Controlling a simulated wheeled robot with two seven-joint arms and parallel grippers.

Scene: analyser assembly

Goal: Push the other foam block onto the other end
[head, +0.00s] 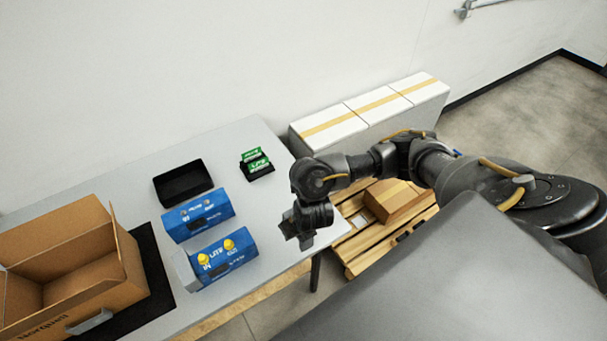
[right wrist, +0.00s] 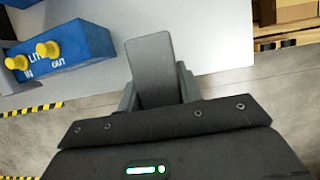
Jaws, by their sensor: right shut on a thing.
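The near blue analyser (head: 224,262), with two yellow knobs, lies on the table. A grey piece (head: 184,271) covers its left end; its right end looks bare blue. In the right wrist view this analyser (right wrist: 85,42) is at the upper left, apart from the held block. My left gripper is not in view.
A second blue analyser (head: 197,215) lies behind the first. An open cardboard box (head: 125,262) stands on a black mat (head: 160,280) at left. A black tray (head: 183,184) and green items (head: 256,157) are farther back. White boxes (head: 365,115) and a pallet (head: 365,240) stand beyond the table.

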